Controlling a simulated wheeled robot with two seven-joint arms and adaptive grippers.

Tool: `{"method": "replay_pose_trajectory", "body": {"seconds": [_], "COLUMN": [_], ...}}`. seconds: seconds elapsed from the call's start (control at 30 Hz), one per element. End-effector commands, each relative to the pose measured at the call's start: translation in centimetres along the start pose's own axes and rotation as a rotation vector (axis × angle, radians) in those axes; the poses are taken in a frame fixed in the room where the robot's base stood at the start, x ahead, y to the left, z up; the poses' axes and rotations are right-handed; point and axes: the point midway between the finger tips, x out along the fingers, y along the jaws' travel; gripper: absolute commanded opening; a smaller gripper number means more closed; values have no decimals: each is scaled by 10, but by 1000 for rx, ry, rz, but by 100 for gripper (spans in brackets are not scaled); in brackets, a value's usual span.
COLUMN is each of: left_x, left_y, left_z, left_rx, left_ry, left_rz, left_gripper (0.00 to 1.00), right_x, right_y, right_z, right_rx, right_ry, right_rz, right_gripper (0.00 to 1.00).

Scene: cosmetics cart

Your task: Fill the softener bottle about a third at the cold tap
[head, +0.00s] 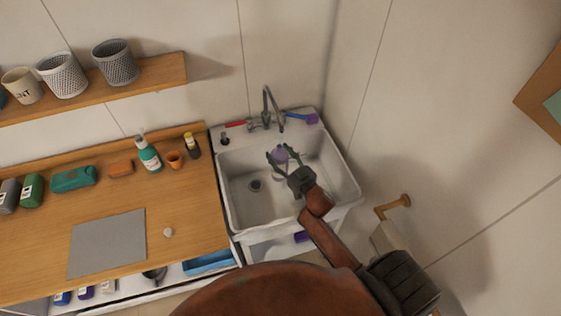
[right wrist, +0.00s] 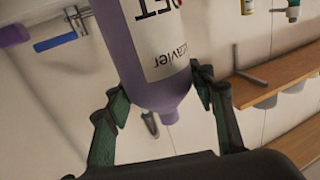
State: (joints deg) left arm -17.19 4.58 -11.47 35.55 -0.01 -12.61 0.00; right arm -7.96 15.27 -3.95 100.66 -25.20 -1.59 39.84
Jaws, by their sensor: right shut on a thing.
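The softener bottle (head: 279,155) is purple with a white label and is held over the sink basin. In the right wrist view the bottle (right wrist: 152,75) fills the middle; its narrow neck shows no cap. My right gripper (head: 281,157) is shut around the bottle, fingers on both sides. The tap (head: 267,105) rises behind the basin, its spout end apparently behind the bottle, and no water stream shows. A blue lever (head: 297,117) is right of the tap, a red lever (head: 235,124) left. My left gripper is out of view.
The white sink (head: 230,205) is otherwise empty around its drain (head: 255,185). A small purple item (head: 312,118) lies at its back right corner.

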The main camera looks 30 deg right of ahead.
Motion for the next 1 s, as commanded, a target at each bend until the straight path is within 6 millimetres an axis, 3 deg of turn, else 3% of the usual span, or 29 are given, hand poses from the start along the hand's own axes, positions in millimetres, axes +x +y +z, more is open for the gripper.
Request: {"method": "replay_pose_trajectory", "body": {"seconds": [0.6,1.0], "left_x": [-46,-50], "left_y": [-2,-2], "left_z": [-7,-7], "left_rx": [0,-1], "left_ry": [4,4], "left_rz": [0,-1], "left_gripper": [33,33], "right_x": [-23,-26], "right_y": [-20,-24], "right_z": [-40,-43], "right_rx": [0,-1], "right_ry": [2,2], "right_rz": [-1,-1], "right_gripper": [20,20]}}
